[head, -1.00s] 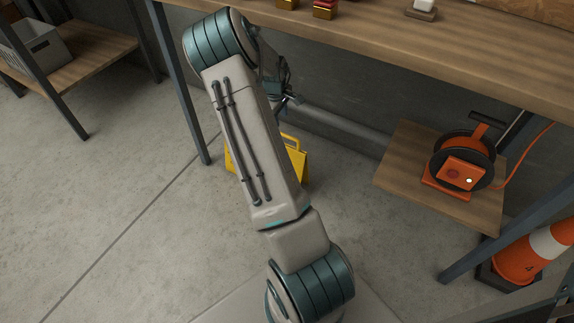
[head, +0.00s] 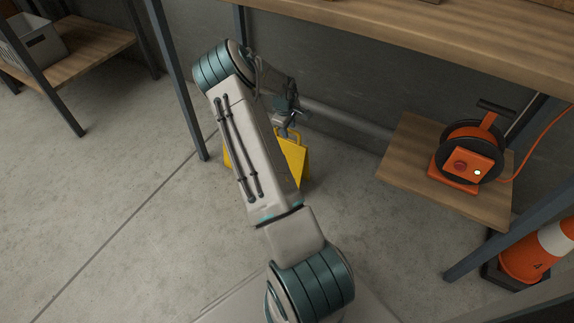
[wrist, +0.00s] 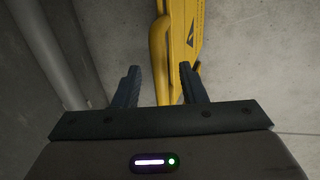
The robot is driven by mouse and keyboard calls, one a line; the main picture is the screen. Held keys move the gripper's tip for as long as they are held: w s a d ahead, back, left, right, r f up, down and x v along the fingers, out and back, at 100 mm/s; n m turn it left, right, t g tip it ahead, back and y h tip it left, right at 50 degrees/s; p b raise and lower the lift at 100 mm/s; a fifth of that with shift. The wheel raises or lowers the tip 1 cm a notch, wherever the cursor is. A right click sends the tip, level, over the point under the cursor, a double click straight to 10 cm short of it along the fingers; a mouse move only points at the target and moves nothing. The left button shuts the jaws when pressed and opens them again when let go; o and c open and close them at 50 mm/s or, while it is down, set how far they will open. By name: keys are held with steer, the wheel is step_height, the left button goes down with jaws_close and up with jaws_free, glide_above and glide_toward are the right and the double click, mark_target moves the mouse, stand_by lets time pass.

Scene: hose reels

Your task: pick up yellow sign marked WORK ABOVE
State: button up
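The yellow sign (head: 295,158) stands on the floor below the workbench, partly hidden behind my arm. Its top handle shows just below my gripper (head: 287,131). In the wrist view the yellow sign (wrist: 187,45) runs up from between the fingers, with a dark mark on its face; no wording is legible. My gripper (wrist: 159,82) is open there, one finger on each side of the sign's yellow edge. I cannot tell whether either finger touches it.
The workbench (head: 430,40) overhangs the spot, with a grey pipe (head: 345,125) along the wall behind. An orange cone (head: 530,258) is at far right.

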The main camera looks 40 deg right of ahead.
steer(key=shift+w+d+f, duration=0.1)
steer(key=shift+d+f, duration=0.1)
steer(key=shift+f, duration=0.9)
jaws_close()
stand_by(0.6)
